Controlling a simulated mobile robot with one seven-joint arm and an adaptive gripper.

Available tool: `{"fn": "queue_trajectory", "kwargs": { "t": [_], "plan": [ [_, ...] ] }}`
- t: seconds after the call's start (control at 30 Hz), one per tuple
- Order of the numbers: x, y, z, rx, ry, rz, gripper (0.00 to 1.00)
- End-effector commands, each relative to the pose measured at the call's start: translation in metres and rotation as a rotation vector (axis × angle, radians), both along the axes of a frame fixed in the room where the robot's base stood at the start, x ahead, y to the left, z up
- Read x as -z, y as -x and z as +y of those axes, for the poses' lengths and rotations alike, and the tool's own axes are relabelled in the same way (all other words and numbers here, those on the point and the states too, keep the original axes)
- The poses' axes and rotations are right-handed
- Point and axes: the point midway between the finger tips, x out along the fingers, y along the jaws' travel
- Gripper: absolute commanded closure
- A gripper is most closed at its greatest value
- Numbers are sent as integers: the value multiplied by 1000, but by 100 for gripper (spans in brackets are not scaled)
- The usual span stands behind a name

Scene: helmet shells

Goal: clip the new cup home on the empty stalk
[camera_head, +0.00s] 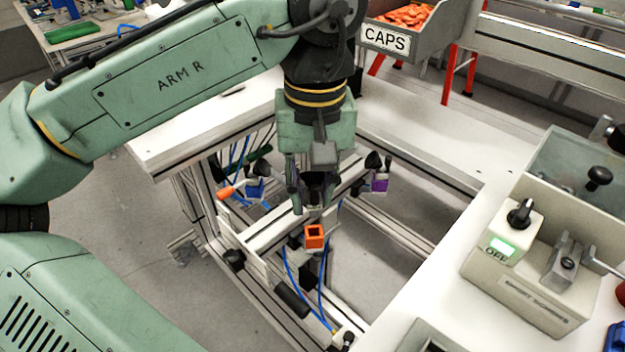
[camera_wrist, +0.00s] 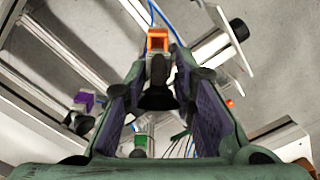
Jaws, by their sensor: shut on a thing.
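My gripper (camera_head: 313,203) points down over the frame and is shut on a black cup (camera_wrist: 157,97), which sits between the two finger pads in the wrist view. In the head view the fingers mostly hide this cup. The orange square holder (camera_head: 315,237), the empty stalk's top, shows a bare opening just below and in front of the fingertips. It also shows beyond the cup in the wrist view (camera_wrist: 157,40). Cup and holder look apart in the head view; the exact gap is hard to tell.
A blue holder (camera_head: 255,188) and a purple holder (camera_head: 380,186) carry black cups on either side. A green part (camera_wrist: 140,142) shows low in the wrist view. Blue hoses hang below. A control box (camera_head: 530,290) stands on the right bench; a CAPS bin (camera_head: 386,37) stands behind.

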Motion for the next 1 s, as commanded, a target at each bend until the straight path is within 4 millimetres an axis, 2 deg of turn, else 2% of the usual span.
{"fn": "queue_trajectory", "kwargs": {
  "t": [0.6,1.0],
  "plan": [
    [44,0,0,1,0,-1,100],
    [56,0,0,1,0,0,100]
  ]
}}
